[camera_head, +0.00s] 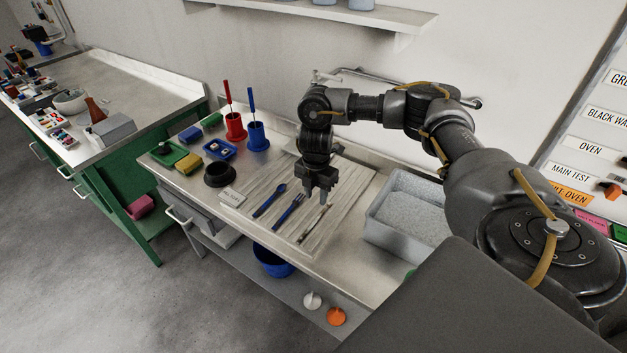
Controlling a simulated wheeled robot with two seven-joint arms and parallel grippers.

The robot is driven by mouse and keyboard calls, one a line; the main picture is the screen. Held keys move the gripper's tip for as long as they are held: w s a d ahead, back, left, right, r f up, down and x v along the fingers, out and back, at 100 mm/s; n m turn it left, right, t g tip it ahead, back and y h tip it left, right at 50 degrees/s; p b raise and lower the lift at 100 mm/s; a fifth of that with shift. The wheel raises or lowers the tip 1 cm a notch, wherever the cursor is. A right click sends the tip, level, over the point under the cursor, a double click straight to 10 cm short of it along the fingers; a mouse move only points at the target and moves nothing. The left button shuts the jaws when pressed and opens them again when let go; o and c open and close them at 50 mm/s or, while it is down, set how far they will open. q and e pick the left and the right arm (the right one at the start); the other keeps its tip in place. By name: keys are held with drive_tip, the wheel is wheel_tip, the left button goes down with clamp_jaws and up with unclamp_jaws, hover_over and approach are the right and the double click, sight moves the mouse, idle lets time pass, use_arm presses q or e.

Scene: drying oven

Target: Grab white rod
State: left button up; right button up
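A thin pale rod (312,222) lies on the striped grey-white board (345,205), to the right of a blue fork (288,211). It is small and hard to make out against the board, so I cannot be sure it is the white rod. My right gripper (316,194) points down over the board, above the upper end of this rod. Its two fingers are apart, with nothing visible between them. My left gripper is not in view.
A blue spoon (268,201) lies left of the fork. A grey bin (401,214) stands right of the board. Red (235,127) and blue (257,136) holders with upright tools stand behind. A black bowl (219,174) and sponges are at left.

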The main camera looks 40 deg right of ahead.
hover_over(316, 219)
wheel_tip(316, 219, down, 4)
drive_tip(key=shift+f+b, duration=0.15)
drive_tip(key=shift+b, duration=0.15)
drive_tip(key=shift+a+f, duration=0.1)
drive_tip(key=shift+f, duration=0.15)
wheel_tip(316, 219, down, 5)
drive_tip(key=shift+r+p, duration=0.1)
drive_tip(key=shift+p, duration=0.35)
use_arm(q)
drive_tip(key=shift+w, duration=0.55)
use_arm(e)
clamp_jaws()
